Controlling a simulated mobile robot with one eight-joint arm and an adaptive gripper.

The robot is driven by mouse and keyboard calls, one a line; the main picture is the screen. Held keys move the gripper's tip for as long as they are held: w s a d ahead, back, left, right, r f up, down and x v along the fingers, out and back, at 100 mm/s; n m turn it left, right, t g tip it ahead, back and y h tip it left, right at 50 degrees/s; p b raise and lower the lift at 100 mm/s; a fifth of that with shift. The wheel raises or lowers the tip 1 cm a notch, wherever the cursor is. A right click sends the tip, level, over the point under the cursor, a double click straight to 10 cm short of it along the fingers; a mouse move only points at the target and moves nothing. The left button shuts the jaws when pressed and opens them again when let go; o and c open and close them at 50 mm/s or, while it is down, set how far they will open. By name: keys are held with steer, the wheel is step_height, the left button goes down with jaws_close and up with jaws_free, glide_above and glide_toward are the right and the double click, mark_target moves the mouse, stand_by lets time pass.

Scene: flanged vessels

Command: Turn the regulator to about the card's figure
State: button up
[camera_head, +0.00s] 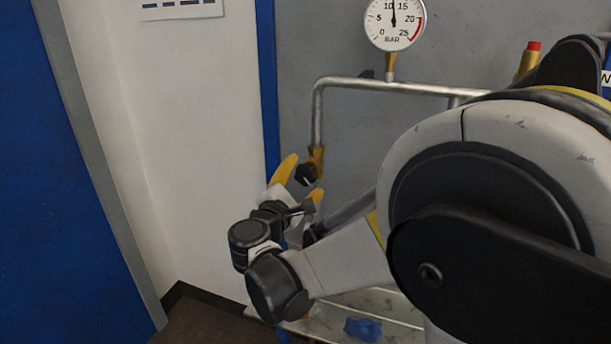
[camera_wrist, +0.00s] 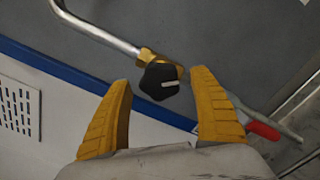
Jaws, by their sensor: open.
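The regulator is a black knob (camera_head: 305,174) on a brass fitting (camera_head: 317,157) at the lower end of a steel pipe. In the wrist view the knob (camera_wrist: 160,79) shows a white index bar. My gripper (camera_head: 300,184) is open, with its yellow fingers beside the knob. In the wrist view the gripper (camera_wrist: 162,80) has one fingertip on each side of the knob, with gaps visible. The gauge (camera_head: 394,20) above the pipe reads about 12 bar, its needle nearly upright. I see no card with a legible figure.
A white panel with dark marks (camera_head: 182,8) is cut off at the top left. A red-capped brass fitting (camera_head: 530,60) stands at the upper right. A red-ended lever (camera_wrist: 263,130) lies right of my gripper. A blue object (camera_head: 362,328) rests low down.

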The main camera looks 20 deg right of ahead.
steer(key=v, duration=1)
steer(key=shift+s+a, duration=0.15)
steer(key=shift+s, duration=0.15)
steer(key=s+d+f+m+g+y, duration=0.4)
steer(key=s+d+f+m+g, duration=0.3)
steer(key=d, duration=0.4)
steer(key=s+a+f+m+y, duration=0.1)
steer(key=s+a+m+y, duration=0.1)
steer(key=s+m, duration=0.3)
steer(key=s+a+f+m+y, duration=0.2)
steer(key=s+m+y, duration=0.2)
steer(key=s+m, duration=0.2)
steer(key=shift+s+f+m+y, duration=0.2)
steer(key=shift+s+m+y, duration=0.1)
steer(key=shift+s, duration=0.65)
steer(key=shift+d+g, duration=0.1)
steer(key=shift+g, duration=0.2)
